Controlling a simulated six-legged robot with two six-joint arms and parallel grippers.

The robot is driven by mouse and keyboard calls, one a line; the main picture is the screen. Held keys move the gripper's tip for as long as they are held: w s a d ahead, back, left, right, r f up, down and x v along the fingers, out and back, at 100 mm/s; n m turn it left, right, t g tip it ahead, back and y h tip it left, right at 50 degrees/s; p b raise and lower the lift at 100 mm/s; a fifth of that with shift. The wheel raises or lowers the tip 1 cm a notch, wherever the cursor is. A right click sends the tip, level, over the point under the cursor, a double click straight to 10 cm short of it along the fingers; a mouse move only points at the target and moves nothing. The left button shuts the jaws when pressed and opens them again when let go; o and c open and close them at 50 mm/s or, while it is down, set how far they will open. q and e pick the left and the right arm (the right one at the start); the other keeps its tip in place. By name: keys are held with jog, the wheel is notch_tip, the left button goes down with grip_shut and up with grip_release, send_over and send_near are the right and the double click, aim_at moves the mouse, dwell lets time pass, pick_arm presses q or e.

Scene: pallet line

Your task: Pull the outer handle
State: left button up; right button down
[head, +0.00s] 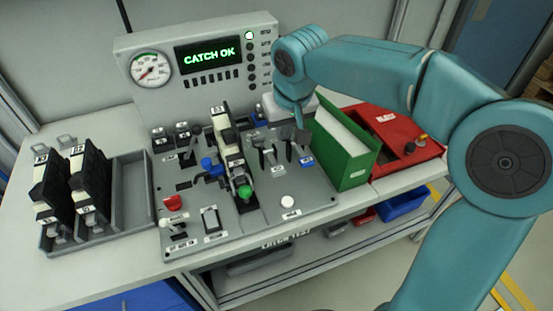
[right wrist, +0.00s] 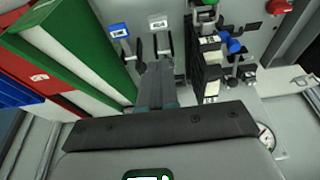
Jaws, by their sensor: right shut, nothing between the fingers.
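Two dark upright handles stand side by side on the right part of the grey panel. The outer one, nearer the blue label, shows in the right wrist view (right wrist: 140,50); in the head view my gripper partly covers it. The inner handle (head: 268,156) is to its left in the head view and also shows in the right wrist view (right wrist: 164,44). My right gripper (head: 298,137) is shut and empty, its fingers (right wrist: 156,66) close to the handles. I cannot tell whether they touch one. My left gripper is out of view.
A green box (head: 344,150) and red case (head: 405,140) stand right of the panel. A gauge console (head: 205,100) reading "CATCH OK" is behind. A black module with a green knob (head: 244,192) stands left of the handles. A grey rack (head: 130,190) is at left.

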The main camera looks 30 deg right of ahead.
send_near(276, 168)
jog(key=x, duration=0.5)
jog(key=shift+w+d, duration=0.1)
jog(key=shift+w, duration=0.15)
jog(key=shift+f+p, duration=0.3)
jog(key=shift+w+f, duration=0.1)
jog(key=shift+f, duration=0.35)
